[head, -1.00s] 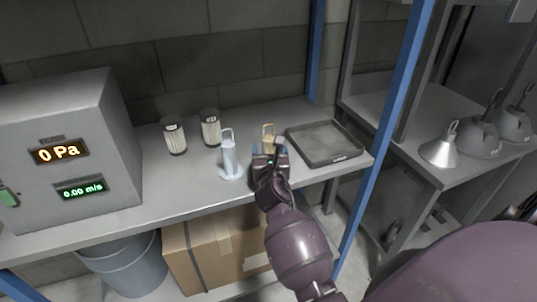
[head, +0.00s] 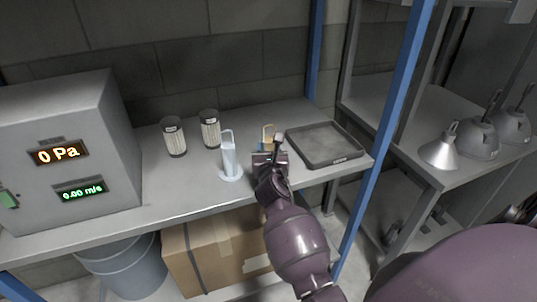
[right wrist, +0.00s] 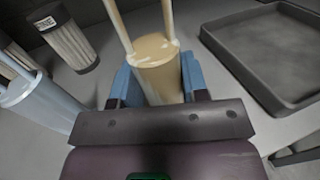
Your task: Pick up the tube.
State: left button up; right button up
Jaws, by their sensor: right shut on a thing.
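A tan tube (head: 267,132) with a tall loop handle stands on the grey shelf (head: 180,195). In the right wrist view the tan tube (right wrist: 158,62) sits upright between the blue fingertips. My right gripper (head: 268,149) is shut on it, one finger on each side; in the right wrist view the gripper (right wrist: 157,84) hides its lower part. A pale blue tube (head: 229,158) with a similar handle and a round foot stands just left of it, apart from the gripper. My left gripper is not in view.
A dark shallow tray (head: 324,143) lies close to the right. Two ribbed canisters (head: 174,138) (head: 210,129) stand behind left. A grey display box (head: 70,150) fills the left end. A blue post (head: 385,125) rises at the shelf's right end.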

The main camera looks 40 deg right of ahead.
aim_at(269, 140)
jog(key=shift+r, duration=0.1)
notch_tip(269, 140, up, 9)
jog(key=p, duration=0.3)
jog(key=shift+r+p, duration=0.15)
jog(key=shift+p, duration=0.2)
notch_tip(269, 140, up, 11)
jog(key=p, duration=0.2)
